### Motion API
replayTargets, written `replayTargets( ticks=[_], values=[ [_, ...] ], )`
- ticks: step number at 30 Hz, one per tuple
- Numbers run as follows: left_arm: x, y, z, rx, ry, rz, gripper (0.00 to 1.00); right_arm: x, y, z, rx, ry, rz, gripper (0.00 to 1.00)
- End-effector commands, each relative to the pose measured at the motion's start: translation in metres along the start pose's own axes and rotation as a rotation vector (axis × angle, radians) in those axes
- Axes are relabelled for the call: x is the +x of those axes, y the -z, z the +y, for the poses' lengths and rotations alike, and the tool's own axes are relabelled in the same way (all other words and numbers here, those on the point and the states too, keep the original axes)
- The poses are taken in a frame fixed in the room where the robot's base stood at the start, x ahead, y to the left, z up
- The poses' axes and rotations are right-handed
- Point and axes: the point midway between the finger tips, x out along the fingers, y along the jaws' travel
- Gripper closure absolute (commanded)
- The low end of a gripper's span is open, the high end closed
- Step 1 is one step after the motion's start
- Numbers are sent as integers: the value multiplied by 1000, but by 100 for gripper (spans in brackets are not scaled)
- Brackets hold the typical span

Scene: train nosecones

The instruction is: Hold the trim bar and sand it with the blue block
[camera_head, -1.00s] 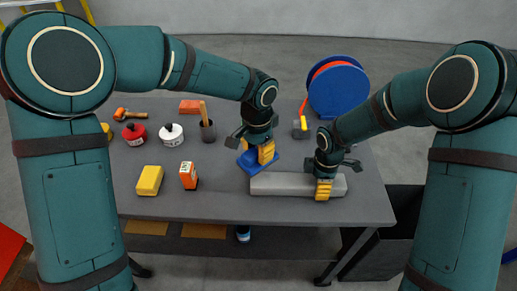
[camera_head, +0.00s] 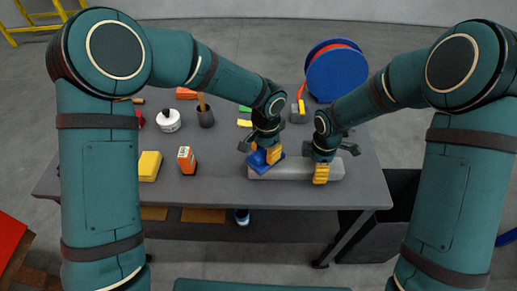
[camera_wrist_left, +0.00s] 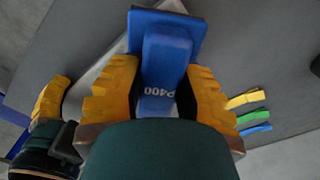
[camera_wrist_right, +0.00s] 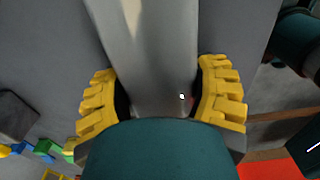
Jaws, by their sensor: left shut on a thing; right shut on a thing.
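The grey trim bar (camera_head: 300,169) lies along the table's front right part. My right gripper (camera_head: 321,172) is shut on the bar near its right end; the right wrist view shows the bar (camera_wrist_right: 150,50) between both yellow fingers (camera_wrist_right: 160,100). My left gripper (camera_head: 266,155) is shut on the blue block (camera_head: 257,162) at the bar's left end. In the left wrist view the block (camera_wrist_left: 168,45), marked P400, sits between the fingers (camera_wrist_left: 160,95) and overlaps the bar's edge. I cannot tell whether its underside touches the bar.
A blue reel (camera_head: 336,72) stands behind at the right. A yellow block (camera_head: 149,166), an orange-white box (camera_head: 187,160), a white bottle (camera_head: 168,120) and a dark cup (camera_head: 205,116) stand left. Small coloured clips (camera_wrist_left: 250,115) lie behind the bar. The table's front middle is clear.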

Motion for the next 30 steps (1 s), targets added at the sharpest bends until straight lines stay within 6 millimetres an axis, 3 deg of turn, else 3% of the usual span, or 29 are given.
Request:
replayTargets(
  ticks=[5, 20, 23, 25, 30],
  values=[
    [0, 10, 10, 4, -1, 0, 100, 0, 0, 0, 0, 0, 0, 62],
    [0, -21, -19, -1, 0, -1, 100, 0, 0, 0, 0, 1, 0, 62],
    [-8, -20, -19, 0, 1, 3, 100, 0, 0, 0, 0, 1, 0, 62],
    [-26, -20, -20, 0, 2, 5, 100, 0, 0, 0, 0, 0, 0, 62],
    [-39, -20, -19, 1, 0, 2, 100, 0, 0, 0, 0, 0, 0, 62]
  ],
)
